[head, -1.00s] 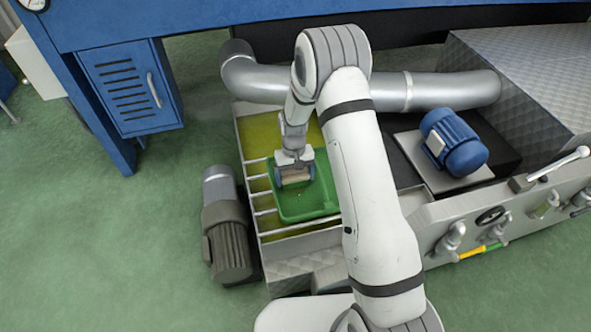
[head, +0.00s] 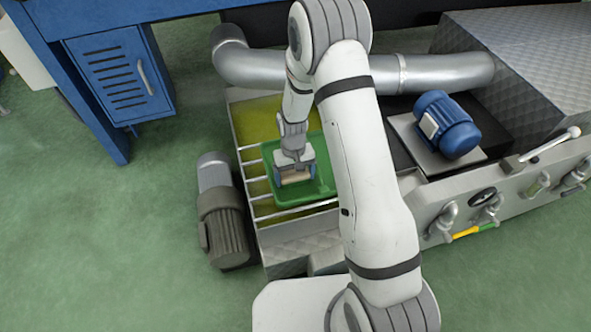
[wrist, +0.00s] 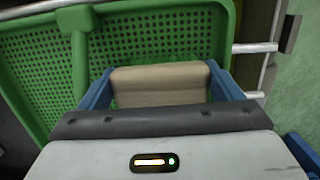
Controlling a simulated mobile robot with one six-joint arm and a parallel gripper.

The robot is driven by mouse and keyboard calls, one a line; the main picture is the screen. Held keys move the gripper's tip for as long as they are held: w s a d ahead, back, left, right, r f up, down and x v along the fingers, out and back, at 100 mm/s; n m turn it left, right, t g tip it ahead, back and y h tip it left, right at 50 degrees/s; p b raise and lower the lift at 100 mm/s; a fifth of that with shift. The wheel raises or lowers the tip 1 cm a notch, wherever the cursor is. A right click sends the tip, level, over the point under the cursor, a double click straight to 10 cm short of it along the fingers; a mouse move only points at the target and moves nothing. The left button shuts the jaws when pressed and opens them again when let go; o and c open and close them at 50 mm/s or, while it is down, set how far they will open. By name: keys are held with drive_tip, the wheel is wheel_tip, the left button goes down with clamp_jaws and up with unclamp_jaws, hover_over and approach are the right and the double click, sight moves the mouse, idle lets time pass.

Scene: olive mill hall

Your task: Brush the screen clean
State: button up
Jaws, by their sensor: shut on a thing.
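A green tray with a perforated floor (head: 327,187) lies across metal bars over a basin. Its holes and a green upright bar show in the wrist view (wrist: 40,70). It is the only screen-like surface I can make out. My gripper (head: 296,176) points down over the tray, with its blue fingers closed on the two ends of a pale wooden block (wrist: 160,85), perhaps the back of a brush. No bristles show. Its underside is hidden, so I cannot tell whether it touches the tray. I cannot make out dirt on the holes.
The basin (head: 255,120) holds yellow-green liquid. A thick silver pipe (head: 430,75) runs behind it. A blue motor (head: 447,124) stands to the right, and a grey motor (head: 222,215) on the left. A blue cabinet (head: 120,75) stands at the back left. Green floor (head: 120,260) at the left is free.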

drive_tip(key=shift+s+d, duration=0.25)
drive_tip(key=shift+s, duration=0.95)
drive_tip(key=shift+f, duration=0.1)
drive_tip(key=shift+w+a+f, duration=0.1)
drive_tip(key=shift+w+a, duration=0.1)
drive_tip(key=shift+w, duration=0.8)
drive_tip(key=shift+w+a+f, duration=0.1)
drive_tip(key=shift+w+a, duration=0.1)
drive_tip(key=shift+w, duration=0.75)
drive_tip(key=shift+c, duration=0.5)
drive_tip(key=shift+o, duration=0.2)
drive_tip(key=shift+w+a+r+b, duration=0.15)
drive_tip(key=shift+w+a, duration=0.1)
drive_tip(key=shift+w, duration=1)
drive_tip(key=shift+w+a+r+b, duration=0.15)
drive_tip(key=shift+w+a, duration=0.1)
drive_tip(key=shift+w, duration=1)
drive_tip(key=shift+w+a+b, duration=0.15)
drive_tip(key=shift+w+a, duration=0.1)
drive_tip(key=shift+w, duration=1)
drive_tip(key=shift+w+a+f+b, duration=0.1)
drive_tip(key=shift+w+a+b, duration=0.1)
drive_tip(key=shift+w, duration=0.7)
drive_tip(key=shift+w+a+f+b, duration=0.1)
drive_tip(key=shift+w+a+b, duration=0.1)
drive_tip(key=shift+w, duration=0.7)
drive_tip(key=shift+r, duration=0.15)
drive_tip(key=shift+r+p, duration=1.9)
drive_tip(key=shift+r, duration=1)
drive_tip(key=shift+r, duration=0.1)
